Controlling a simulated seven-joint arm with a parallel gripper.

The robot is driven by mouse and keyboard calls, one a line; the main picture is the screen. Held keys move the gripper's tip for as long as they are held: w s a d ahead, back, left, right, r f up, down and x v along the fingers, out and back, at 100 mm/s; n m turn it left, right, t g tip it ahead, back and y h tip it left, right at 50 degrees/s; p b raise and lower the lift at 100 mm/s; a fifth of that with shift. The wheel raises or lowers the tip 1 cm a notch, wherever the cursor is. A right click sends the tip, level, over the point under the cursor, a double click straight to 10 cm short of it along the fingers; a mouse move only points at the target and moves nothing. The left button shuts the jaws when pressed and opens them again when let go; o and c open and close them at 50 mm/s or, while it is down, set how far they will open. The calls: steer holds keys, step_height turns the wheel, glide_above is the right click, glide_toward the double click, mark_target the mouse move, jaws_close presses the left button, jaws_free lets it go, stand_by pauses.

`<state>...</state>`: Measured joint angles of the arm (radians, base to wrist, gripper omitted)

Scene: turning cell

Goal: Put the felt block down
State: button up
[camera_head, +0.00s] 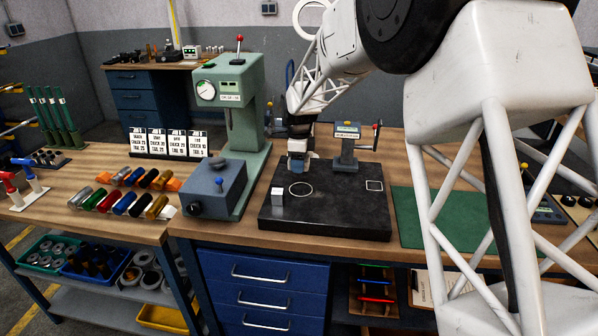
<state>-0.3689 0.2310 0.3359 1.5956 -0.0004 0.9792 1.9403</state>
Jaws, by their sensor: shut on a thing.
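My gripper (299,160) hangs low over the back left part of a black plate (335,222) on the bench. It is shut on a small block, taken to be the felt block, which is mostly hidden by the fingers. I cannot tell whether the block touches the plate.
A green press (236,120) and blue-grey box (215,187) stand left. A green mat (408,218) lies right.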

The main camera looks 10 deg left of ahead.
mark_target(299, 178)
steer(key=shift+f, duration=0.1)
steer(key=shift+f, duration=1.65)
steer(key=shift+f, duration=0.35)
